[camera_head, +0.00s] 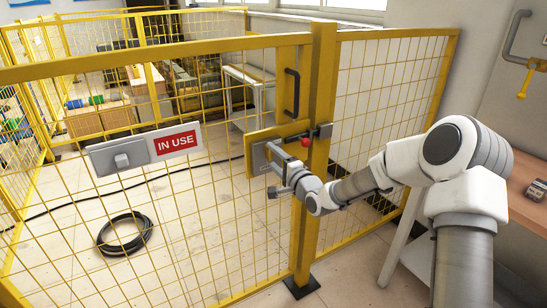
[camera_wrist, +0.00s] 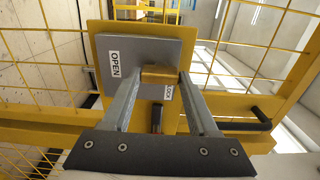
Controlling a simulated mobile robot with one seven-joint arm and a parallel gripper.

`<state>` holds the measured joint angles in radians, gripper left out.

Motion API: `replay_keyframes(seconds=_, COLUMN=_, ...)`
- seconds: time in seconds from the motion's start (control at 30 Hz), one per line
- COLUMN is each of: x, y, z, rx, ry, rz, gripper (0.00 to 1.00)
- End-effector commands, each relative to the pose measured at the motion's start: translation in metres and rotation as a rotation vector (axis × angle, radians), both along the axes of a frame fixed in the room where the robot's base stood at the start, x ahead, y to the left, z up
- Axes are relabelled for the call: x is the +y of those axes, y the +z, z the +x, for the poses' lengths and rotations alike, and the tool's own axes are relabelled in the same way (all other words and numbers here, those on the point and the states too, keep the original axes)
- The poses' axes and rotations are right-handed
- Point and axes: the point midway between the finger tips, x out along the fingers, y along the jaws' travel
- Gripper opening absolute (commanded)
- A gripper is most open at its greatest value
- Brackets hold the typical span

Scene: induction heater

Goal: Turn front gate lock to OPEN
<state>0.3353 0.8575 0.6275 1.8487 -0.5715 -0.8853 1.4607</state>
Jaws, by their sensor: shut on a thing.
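The front gate lock is a grey plate (camera_wrist: 160,50) on a yellow backing, with a brass-coloured turning piece (camera_wrist: 160,74) at its middle. A white OPEN label (camera_wrist: 115,64) is at the plate's left. A second label (camera_wrist: 168,92), partly hidden, is just below the brass piece. My gripper (camera_wrist: 159,80) is shut on the brass piece, one finger on each side. In the head view, my gripper (camera_head: 277,168) reaches the lock plate (camera_head: 259,157) on the yellow gate from the right. The brass piece is not clearly visible there.
A red ball-shaped knob (camera_head: 305,142) and the yellow gate post (camera_head: 317,100) stand close to my wrist. A black gate handle (camera_head: 291,92) is above the lock. An IN USE sign (camera_head: 176,143) hangs at left. A coiled black cable (camera_head: 124,234) lies behind the mesh.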

Motion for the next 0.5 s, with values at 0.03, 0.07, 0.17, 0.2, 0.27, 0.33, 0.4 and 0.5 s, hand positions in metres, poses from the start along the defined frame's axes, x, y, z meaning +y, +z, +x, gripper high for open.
replay_keyframes(seconds=0.03, x=0.0012, y=0.0003, z=-0.0005, rx=0.001, ry=0.002, rz=0.004, gripper=0.00)
replay_keyframes(seconds=0.07, x=0.0012, y=0.0003, z=-0.0005, rx=0.001, ry=0.002, rz=0.004, gripper=0.00)
replay_keyframes(seconds=0.17, x=0.0012, y=0.0002, z=-0.0005, rx=0.001, ry=0.002, rz=0.004, gripper=0.76)
replay_keyframes(seconds=0.2, x=0.0010, y=0.0002, z=-0.0004, rx=0.001, ry=0.002, rz=0.003, gripper=0.83)
replay_keyframes(seconds=0.27, x=0.0009, y=0.0001, z=-0.0004, rx=0.002, ry=0.001, rz=0.002, gripper=0.90)
replay_keyframes(seconds=0.33, x=0.0007, y=0.0001, z=-0.0004, rx=0.001, ry=0.001, rz=0.002, gripper=0.90)
replay_keyframes(seconds=0.4, x=0.0006, y=0.0001, z=-0.0003, rx=0.001, ry=0.001, rz=0.002, gripper=0.90)
replay_keyframes(seconds=0.5, x=0.0003, y=0.0001, z=-0.0003, rx=0.001, ry=0.000, rz=0.001, gripper=0.90)
